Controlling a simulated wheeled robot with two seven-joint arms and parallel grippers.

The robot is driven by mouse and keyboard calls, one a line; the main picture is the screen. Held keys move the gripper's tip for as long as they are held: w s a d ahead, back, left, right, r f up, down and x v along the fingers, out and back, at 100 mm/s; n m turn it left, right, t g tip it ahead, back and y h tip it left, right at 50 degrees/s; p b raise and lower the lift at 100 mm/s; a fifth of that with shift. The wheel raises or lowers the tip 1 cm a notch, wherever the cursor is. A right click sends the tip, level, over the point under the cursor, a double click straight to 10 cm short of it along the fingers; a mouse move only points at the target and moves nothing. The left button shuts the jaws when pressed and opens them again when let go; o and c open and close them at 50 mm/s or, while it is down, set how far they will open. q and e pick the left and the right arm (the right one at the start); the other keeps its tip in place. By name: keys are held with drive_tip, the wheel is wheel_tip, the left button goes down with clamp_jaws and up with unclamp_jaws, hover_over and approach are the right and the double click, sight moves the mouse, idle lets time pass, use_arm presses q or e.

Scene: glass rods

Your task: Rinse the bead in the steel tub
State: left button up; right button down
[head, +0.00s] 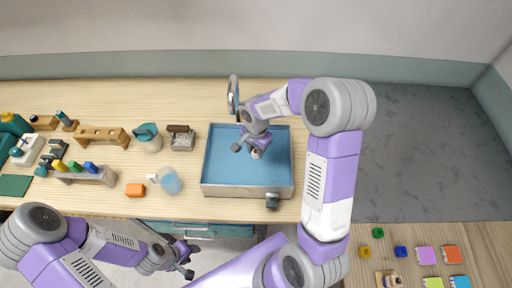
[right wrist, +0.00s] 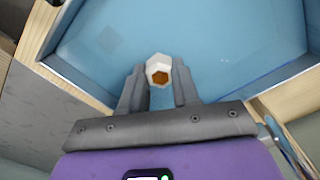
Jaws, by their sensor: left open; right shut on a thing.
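The steel tub (head: 207,190) stands on the wooden bench and shows a blue, water-like inside. My right gripper (head: 257,149) is over the tub. In the right wrist view my right gripper (right wrist: 158,88) is shut on the bead (right wrist: 158,66), a pale faceted piece with an orange-brown hole, held at the fingertips. In the head view the bead (head: 256,154) is small and partly hidden by the gripper. I cannot tell whether the bead touches the water. My left gripper (head: 187,260) is open and empty, low in front of the bench's front edge.
A tap (head: 233,93) rises behind the tub. A grey fitting (head: 272,201) is on its front wall. Several small coloured blocks lie on another surface at lower right.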

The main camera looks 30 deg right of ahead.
wheel_tip(320, 180, down, 10)
drive_tip(key=b, duration=0.7)
drive_tip(key=shift+r+b, duration=0.25)
drive_tip(key=shift+b, duration=0.1)
use_arm(q)
wheel_tip(320, 180, down, 8)
drive_tip(key=shift+f, duration=0.2)
use_arm(e)
drive_tip(key=shift+a, duration=0.1)
drive_tip(key=shift+w+a, duration=0.45)
drive_tip(key=shift+a, duration=0.25)
drive_tip(key=shift+w+a, duration=0.4)
drive_tip(key=shift+a, duration=0.25)
drive_tip(key=shift+w+a, duration=0.45)
drive_tip(key=shift+a, duration=0.25)
use_arm(q)
drive_tip(key=shift+f+b, duration=0.35)
drive_tip(key=shift+f, duration=0.05)
use_arm(e)
drive_tip(key=shift+s+d, duration=0.45)
drive_tip(key=shift+d, duration=0.25)
drive_tip(key=shift+s+d, duration=0.4)
drive_tip(key=shift+d, duration=0.35)
drive_tip(key=shift+s+d, duration=0.45)
drive_tip(key=shift+d, duration=0.25)
